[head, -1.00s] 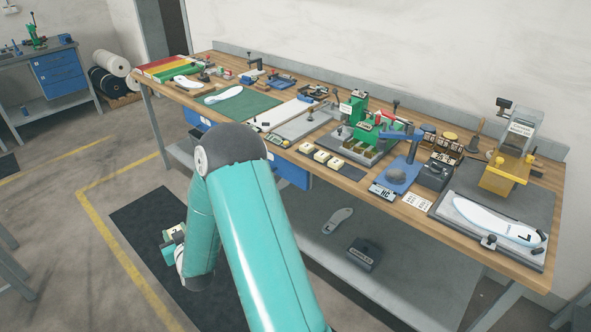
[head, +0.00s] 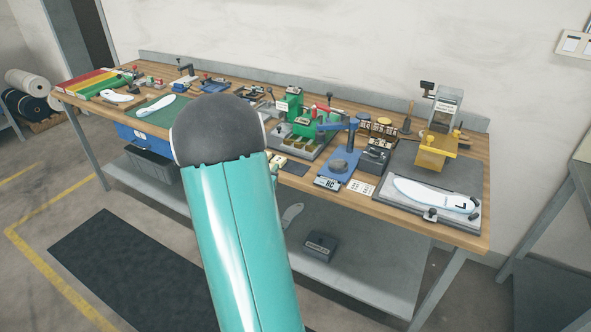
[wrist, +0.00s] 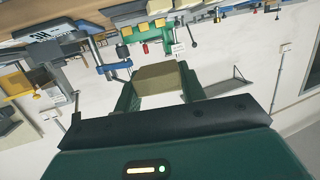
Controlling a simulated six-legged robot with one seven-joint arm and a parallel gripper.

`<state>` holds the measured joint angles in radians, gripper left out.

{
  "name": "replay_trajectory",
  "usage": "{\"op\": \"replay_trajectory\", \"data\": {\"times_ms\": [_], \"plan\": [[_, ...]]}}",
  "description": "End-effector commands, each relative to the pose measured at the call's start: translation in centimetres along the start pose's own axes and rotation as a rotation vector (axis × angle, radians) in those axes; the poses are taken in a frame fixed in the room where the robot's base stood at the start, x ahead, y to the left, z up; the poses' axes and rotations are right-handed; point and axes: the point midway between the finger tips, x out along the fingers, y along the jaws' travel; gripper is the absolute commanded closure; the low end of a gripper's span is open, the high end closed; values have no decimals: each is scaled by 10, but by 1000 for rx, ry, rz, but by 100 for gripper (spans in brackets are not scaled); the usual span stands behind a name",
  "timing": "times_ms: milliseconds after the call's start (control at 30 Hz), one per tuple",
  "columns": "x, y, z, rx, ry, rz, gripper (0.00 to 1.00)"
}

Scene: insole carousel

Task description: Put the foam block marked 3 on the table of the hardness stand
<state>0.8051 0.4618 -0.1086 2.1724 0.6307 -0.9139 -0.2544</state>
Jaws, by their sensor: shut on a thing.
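My gripper (wrist: 160,88) shows in the wrist view, its two green fingers shut on a tan foam block (wrist: 160,76). No number can be read on the block's visible faces. The wrist view is tilted over, with the bench along the top; the held block is apart from the bench.
A green press (head: 295,107) and a dark weight block (head: 374,160) flank the stand. A white insole (head: 430,195) lies on a grey plate at the right. The lower shelf holds a dark box (head: 320,246).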

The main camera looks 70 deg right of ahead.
Motion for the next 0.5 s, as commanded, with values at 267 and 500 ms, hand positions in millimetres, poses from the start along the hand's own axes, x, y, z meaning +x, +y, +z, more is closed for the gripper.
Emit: {"op": "replay_trajectory", "data": {"times_ms": [267,500], "plan": [[17,99,-40,46,1,227,81],[19,118,-46,54,-1,271,81]]}}
